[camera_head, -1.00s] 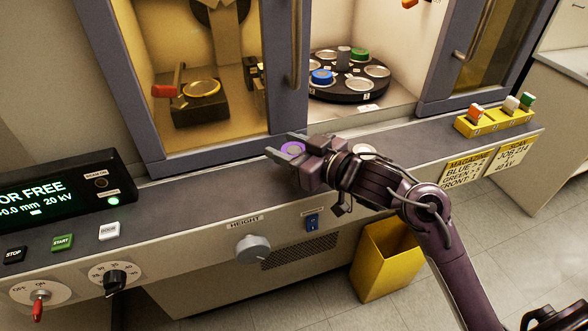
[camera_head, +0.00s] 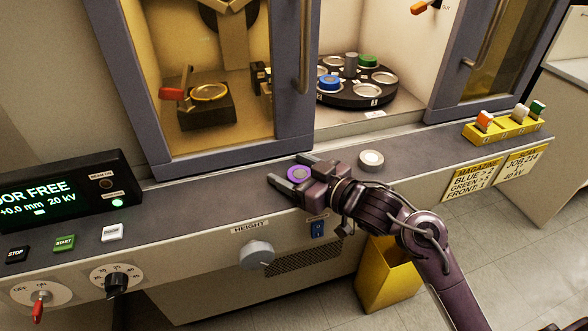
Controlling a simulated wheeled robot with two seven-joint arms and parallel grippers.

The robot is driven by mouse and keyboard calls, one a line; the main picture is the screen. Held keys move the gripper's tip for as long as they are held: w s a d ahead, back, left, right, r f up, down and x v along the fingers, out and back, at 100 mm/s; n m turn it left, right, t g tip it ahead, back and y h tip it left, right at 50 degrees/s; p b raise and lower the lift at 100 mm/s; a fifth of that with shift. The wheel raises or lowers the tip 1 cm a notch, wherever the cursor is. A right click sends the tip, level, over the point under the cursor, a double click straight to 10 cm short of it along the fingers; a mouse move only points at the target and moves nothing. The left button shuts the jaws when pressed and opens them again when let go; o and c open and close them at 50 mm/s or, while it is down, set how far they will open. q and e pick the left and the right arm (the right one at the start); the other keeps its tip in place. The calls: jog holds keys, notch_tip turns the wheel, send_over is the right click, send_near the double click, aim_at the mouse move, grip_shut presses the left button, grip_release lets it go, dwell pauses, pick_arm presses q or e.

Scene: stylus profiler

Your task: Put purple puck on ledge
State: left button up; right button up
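The purple puck (camera_head: 299,173) lies on the dark grey ledge (camera_head: 215,190) in front of the cabinet, its pale centre facing up. My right gripper (camera_head: 288,170) reaches in from the right, low over the ledge. Its fingers are apart, one on the cabinet side of the puck and one on the front side. The puck sits between them and looks free of the fingers. My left gripper is not in view.
A white-topped puck (camera_head: 371,160) stands on the ledge close behind my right gripper. A black carousel (camera_head: 352,97) inside the open bay carries a blue puck (camera_head: 328,83) and a green puck (camera_head: 368,61). The ledge left of the gripper is clear.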

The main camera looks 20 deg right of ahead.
jog(key=shift+r, duration=0.25)
jog(key=shift+s+d, duration=0.2)
jog(key=shift+s, duration=0.1)
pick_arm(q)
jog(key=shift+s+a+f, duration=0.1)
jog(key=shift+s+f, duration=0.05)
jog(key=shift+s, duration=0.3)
pick_arm(e)
jog(key=v, duration=1.1)
jog(key=shift+s, duration=0.15)
jog(key=shift+d, duration=0.1)
